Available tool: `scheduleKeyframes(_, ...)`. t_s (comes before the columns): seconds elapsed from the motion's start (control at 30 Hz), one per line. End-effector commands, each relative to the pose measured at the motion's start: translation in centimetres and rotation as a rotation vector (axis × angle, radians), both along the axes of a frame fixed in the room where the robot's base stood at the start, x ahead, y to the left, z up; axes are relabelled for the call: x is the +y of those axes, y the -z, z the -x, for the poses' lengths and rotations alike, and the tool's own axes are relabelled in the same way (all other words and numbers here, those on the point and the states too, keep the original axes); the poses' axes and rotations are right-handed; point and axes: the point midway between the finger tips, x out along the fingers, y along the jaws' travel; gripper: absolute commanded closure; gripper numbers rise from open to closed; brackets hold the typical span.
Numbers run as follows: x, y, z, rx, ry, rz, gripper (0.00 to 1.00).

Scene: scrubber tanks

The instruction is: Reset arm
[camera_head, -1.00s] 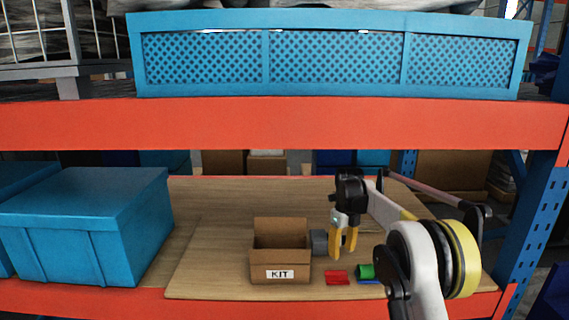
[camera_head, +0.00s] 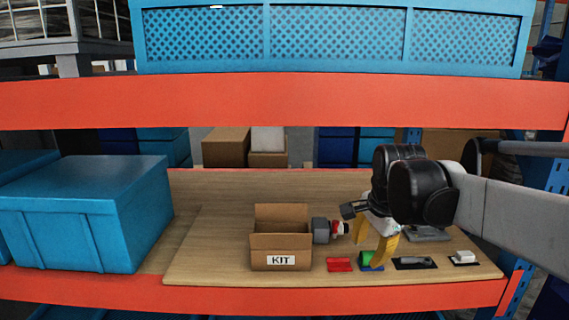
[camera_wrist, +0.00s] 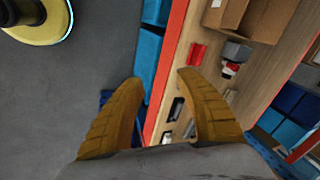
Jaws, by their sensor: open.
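My gripper (camera_head: 371,246) is open, with its yellow fingers apart, near the right part of the wooden shelf board in the head view. In the wrist view my gripper (camera_wrist: 158,78) shows nothing held between the fingers. My dark wrist and grey arm reach in from the right edge of the head view and hide part of the shelf.
A red piece (camera_head: 340,264), a green piece (camera_head: 367,258), a dark tray (camera_head: 414,263) and a white piece (camera_head: 464,257) lie along the front. A blue bin (camera_head: 90,215) stands left. An orange beam (camera_head: 280,102) crosses above.

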Motion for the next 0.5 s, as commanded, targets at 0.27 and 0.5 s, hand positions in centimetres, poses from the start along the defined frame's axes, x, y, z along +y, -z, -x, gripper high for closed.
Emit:
scheduleKeyframes(0.27,0.0,4.7,12.5,-0.148,-0.567,0.252,0.59)
scheduleKeyframes(0.5,0.0,10.0,19.2,-0.228,-0.921,0.465,0.59)
